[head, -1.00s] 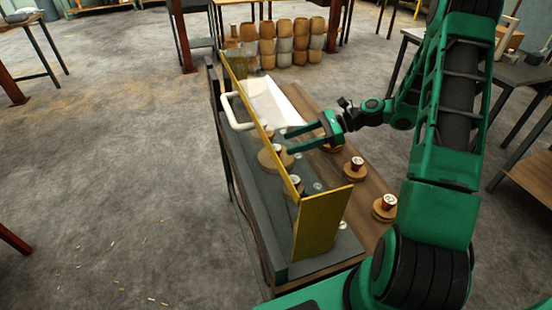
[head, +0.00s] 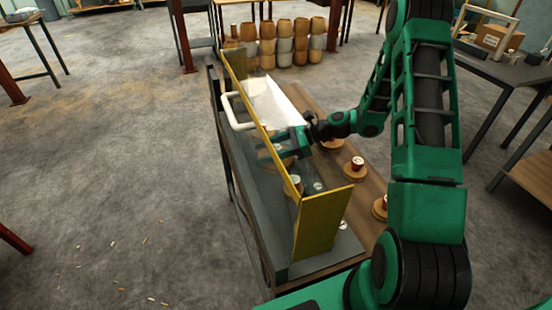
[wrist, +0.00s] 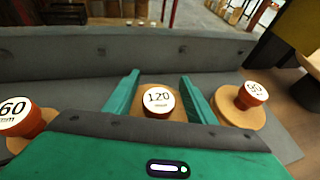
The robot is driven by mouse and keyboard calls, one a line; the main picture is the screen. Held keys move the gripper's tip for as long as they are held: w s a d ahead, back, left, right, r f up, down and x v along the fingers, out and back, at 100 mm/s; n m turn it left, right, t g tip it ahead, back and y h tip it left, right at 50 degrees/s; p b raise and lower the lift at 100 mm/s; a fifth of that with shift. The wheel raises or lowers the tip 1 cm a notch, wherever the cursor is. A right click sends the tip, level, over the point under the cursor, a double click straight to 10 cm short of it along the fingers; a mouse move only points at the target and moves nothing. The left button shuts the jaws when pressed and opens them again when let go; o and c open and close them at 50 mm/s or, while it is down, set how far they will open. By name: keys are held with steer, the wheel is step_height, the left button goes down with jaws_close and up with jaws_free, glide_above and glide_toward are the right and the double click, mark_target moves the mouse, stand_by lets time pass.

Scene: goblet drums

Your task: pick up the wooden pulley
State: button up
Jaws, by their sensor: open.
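In the wrist view a round wooden pulley (wrist: 159,104), with a red-brown hub and a white cap reading 120, lies between the two green fingers of my gripper (wrist: 158,92). The fingers are apart, one on each side of it; I cannot tell whether they touch it. In the head view my gripper (head: 284,142) is low over the bench by the yellow panel, with the pulley there mostly hidden. Similar discs stand beside it: one reading 60 (wrist: 20,120) on the left, and one with a tilted label (wrist: 250,96) on the right.
A long yellow panel (head: 318,222) stands upright along the bench, close to my gripper. More capped discs (head: 355,167) stand on the wooden part at right. A white tray (head: 270,98) lies behind. Stacked drum shells (head: 284,45) stand on the far floor.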

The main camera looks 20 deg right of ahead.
steer(key=c, duration=1.2)
steer(key=shift+c, duration=0.2)
